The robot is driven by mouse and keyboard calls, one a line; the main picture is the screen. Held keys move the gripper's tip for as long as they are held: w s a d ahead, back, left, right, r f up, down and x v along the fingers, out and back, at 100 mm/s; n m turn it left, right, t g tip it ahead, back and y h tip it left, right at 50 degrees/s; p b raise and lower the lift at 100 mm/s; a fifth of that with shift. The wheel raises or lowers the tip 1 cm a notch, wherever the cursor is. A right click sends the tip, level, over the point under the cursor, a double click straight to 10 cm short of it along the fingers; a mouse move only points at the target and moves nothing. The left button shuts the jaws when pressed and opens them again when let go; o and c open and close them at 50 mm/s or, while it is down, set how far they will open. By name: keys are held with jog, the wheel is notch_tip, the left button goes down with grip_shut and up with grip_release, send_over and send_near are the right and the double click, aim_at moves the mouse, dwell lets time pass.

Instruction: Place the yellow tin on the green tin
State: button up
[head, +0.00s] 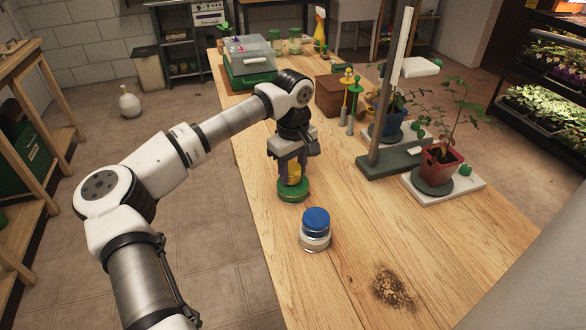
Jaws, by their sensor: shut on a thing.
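The green tin (293,192) is a low round tin standing upright on the wooden table, near its left edge. The yellow tin (295,171) is directly above the green tin, between the fingers of my gripper (291,174). My gripper points down and is shut on the yellow tin. The fingers hide part of the yellow tin. It looks touching or very close to the green tin's top; I cannot tell which.
A blue-lidded jar (315,230) stands just in front of the green tin. A grey stand (390,163) and a red potted plant (441,163) are to the right. A brown box (333,95) and a green-based clear case (247,62) are behind. The front right tabletop is clear except for spilled soil (394,288).

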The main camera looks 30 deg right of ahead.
aim_at(293, 167)
jog(key=shift+f, duration=0.3)
jog(key=shift+f, duration=0.1)
jog(key=shift+f, duration=0.15)
jog(key=o, duration=1)
notch_tip(293, 167, up, 12)
jog(key=shift+r+b, duration=0.25)
jog(key=shift+b, duration=0.4)
